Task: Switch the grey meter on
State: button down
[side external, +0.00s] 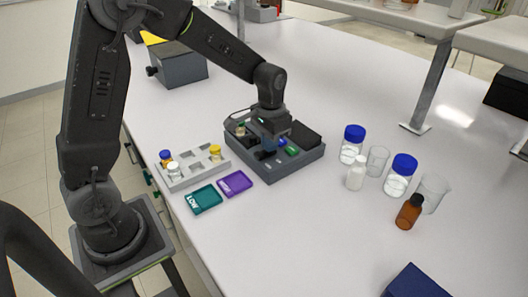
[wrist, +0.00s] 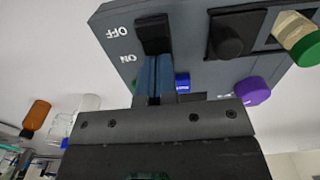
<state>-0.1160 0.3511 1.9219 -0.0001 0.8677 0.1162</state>
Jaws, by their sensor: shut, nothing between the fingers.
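The grey meter (side external: 295,165) is a low grey box on the white bench, in the middle of the side view. In the wrist view its grey face (wrist: 188,50) carries white OFF and ON labels beside a black switch (wrist: 153,32). OFF is beside the upper part of the switch and ON beside the lower part, as pictured. My gripper (wrist: 155,62) is shut and empty, its blue fingers over the ON end of the switch. Whether they touch it I cannot tell. In the side view my gripper (side external: 268,150) hangs low over the box and hides part of it.
Bottles and beakers, including a brown bottle (side external: 409,212), stand to the right. A grey box (side external: 180,65) is behind.

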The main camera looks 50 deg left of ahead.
jog(key=shift+r, duration=3.45)
jog(key=shift+s+r, duration=0.1)
jog(key=shift+r, duration=0.05)
jog(key=s+d+r+t, duration=0.2)
jog(key=s+r, duration=0.1)
jog(key=s, duration=0.7)
jog(key=s+d+r+t, duration=0.2)
jog(key=s+r+t, duration=0.1)
jog(key=s, duration=0.6)
jog(key=shift+s+d+r+t, duration=0.3)
jog(key=shift+s+d, duration=0.05)
